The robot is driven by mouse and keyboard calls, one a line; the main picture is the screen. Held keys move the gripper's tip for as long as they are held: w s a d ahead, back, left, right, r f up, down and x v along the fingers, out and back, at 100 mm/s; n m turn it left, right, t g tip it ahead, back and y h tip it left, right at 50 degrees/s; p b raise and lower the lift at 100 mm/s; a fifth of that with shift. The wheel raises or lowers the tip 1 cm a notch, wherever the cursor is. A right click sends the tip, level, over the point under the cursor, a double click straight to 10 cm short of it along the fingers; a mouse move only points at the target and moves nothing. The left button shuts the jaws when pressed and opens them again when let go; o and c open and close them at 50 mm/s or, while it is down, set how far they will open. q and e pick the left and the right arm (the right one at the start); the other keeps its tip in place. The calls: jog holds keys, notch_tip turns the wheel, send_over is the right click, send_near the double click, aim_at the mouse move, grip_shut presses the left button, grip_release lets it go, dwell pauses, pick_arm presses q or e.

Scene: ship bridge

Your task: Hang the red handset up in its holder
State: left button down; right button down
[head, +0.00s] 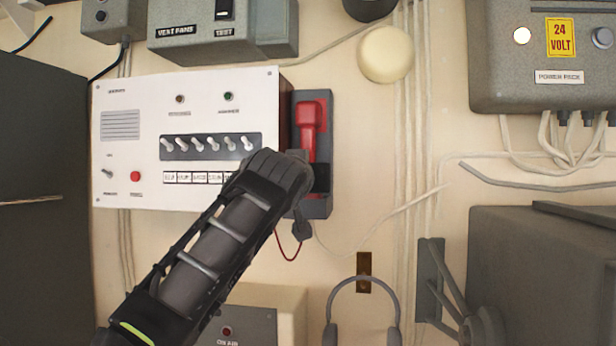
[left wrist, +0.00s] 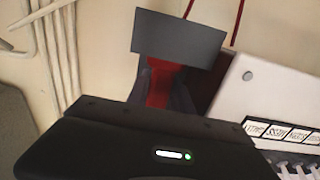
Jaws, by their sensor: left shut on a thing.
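The red handset (head: 309,118) is upright in the head view, in front of its grey holder (head: 325,120) on the wall beside the white panel. Its upper end lies within the holder's outline. Whether it is seated or held just off the holder I cannot tell. My left gripper (head: 304,165) is shut on the handset's lower part and hides some of it. In the left wrist view, a strip of the handset (left wrist: 160,86) shows between dark sides, under a flat grey piece. My right gripper is not in view.
The white switch panel (head: 130,120) stands close at the holder's left. A thin red cord (head: 284,250) hangs below. A headset (head: 362,284) hangs lower right. Pipes (head: 405,120) and a grey power pack box (head: 540,90) are to the right. Bare wall lies between holder and pipes.

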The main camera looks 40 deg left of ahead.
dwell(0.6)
pick_arm(q)
jog(key=c, duration=1)
grip_release()
jog(key=shift+c, duration=0.2)
jog(key=shift+f, duration=0.1)
jog(key=shift+s+d+b, duration=0.3)
jog(key=shift+s+b, duration=0.1)
jog(key=shift+s, duration=0.05)
jog(key=b+v, duration=0.2)
jog(key=v, duration=0.4)
jog(key=shift+s+d, duration=0.2)
jog(key=shift+s, duration=0.2)
